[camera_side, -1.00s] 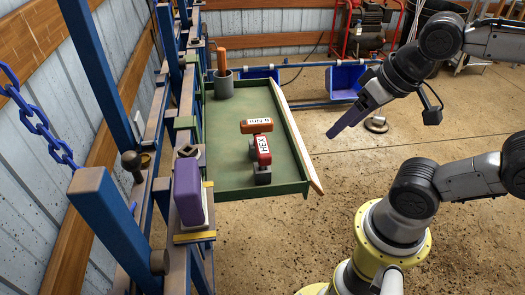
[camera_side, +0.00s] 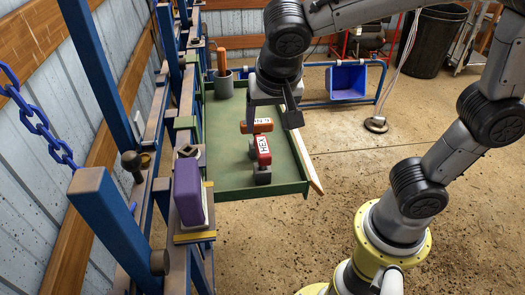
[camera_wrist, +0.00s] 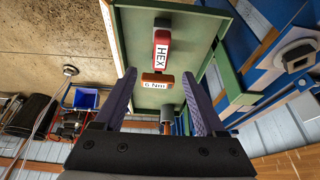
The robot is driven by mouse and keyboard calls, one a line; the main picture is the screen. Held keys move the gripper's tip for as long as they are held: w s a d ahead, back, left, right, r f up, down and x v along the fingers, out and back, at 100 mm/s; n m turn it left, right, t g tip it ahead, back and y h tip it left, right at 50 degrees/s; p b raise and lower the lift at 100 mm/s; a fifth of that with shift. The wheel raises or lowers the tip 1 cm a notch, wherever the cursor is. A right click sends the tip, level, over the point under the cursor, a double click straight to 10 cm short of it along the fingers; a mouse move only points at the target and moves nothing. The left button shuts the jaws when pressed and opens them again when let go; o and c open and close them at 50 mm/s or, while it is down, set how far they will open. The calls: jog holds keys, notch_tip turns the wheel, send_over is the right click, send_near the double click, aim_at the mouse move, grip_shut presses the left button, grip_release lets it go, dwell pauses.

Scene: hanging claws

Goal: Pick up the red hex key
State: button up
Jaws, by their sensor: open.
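The red hex key (camera_side: 262,152) is a red block with a white HEX label, with a grey part at its near end. It is at the green tray (camera_side: 228,181), and also shows in the wrist view (camera_wrist: 163,38). An orange piece labelled 6 Nm (camera_side: 263,125) is right behind it; in the wrist view it (camera_wrist: 157,80) lies between my fingertips. My gripper (camera_side: 252,112) points down over the tray, close to the orange piece and behind the red key. Its purple fingers (camera_wrist: 158,77) are open and appear empty. The arm hides part of the tray in the side view.
A grey cup (camera_side: 222,84) with an orange-handled tool stands at the tray's far end. A blue rack with a purple block (camera_side: 190,195) runs along the left.

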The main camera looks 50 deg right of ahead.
aim_at(263, 146)
jog(key=x, duration=1.2)
jog(key=shift+w+r, duration=0.1)
jog(key=shift+a, duration=0.1)
grip_shut()
